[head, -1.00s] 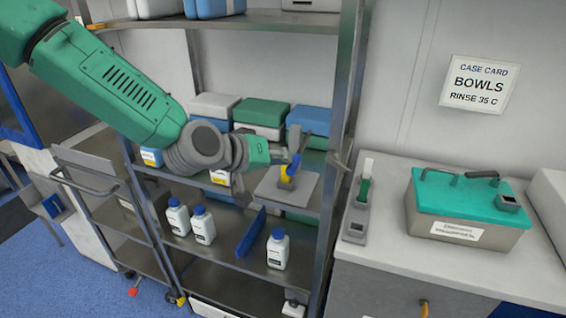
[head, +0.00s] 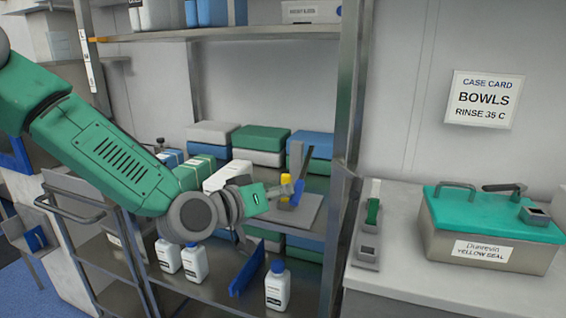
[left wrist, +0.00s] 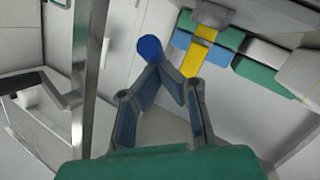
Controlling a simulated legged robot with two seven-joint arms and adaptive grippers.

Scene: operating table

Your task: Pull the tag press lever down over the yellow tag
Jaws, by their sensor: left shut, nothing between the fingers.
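The tag press is a grey plate (head: 303,212) with an upright grey post, on the shelf rack. A yellow piece, likely the yellow tag (head: 286,181), shows by the post, with a blue part (head: 297,196), perhaps the lever's knob, beside it. My left gripper (head: 286,191) is shut and empty, close beside these parts; contact cannot be told. In the left wrist view, the fingertips (left wrist: 165,66) meet just below a blue disc (left wrist: 150,48), and a yellow strip (left wrist: 198,52) lies to their right. My right gripper is not in view.
White bottles (head: 277,286) and a blue divider (head: 247,268) stand on the shelf below. A rack post (head: 345,120) rises right of the press. The counter holds a green-handled grey device (head: 368,245) and a teal-lidded box (head: 490,220).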

